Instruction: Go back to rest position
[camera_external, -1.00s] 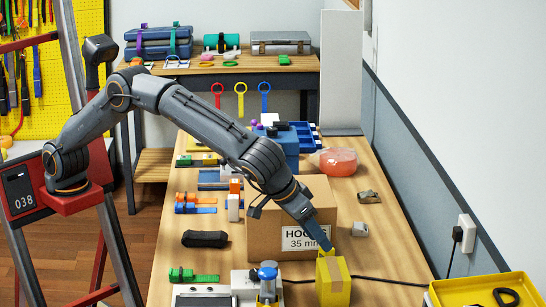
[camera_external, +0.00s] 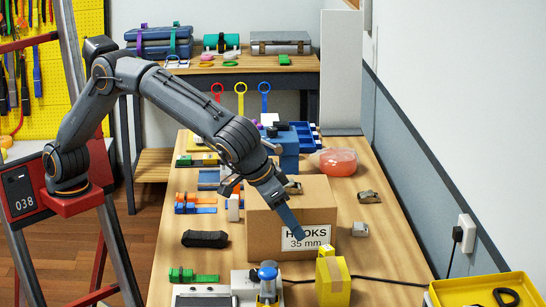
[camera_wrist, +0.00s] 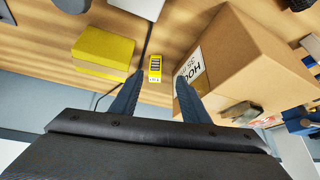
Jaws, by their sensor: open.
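My gripper (camera_external: 292,221) is raised in front of the cardboard box labelled "HOOKS 35 mm" (camera_external: 263,237) in the external view. In the wrist view my gripper (camera_wrist: 157,98) shows two blue fingers spread apart with nothing held between them. The cardboard box (camera_wrist: 245,55) is beside the right finger there; I cannot tell if they touch. A yellow box (camera_external: 333,284) stands on the bench below and right of my gripper, apart from it.
The wooden bench (camera_external: 385,240) carries straps, a black pouch (camera_external: 205,239), a blue-topped device (camera_external: 267,285) and a metal buckle (camera_external: 369,197). A black cable (camera_external: 385,279) crosses the bench. A yellow tray (camera_external: 470,292) is at front right. The wall bounds the right side.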

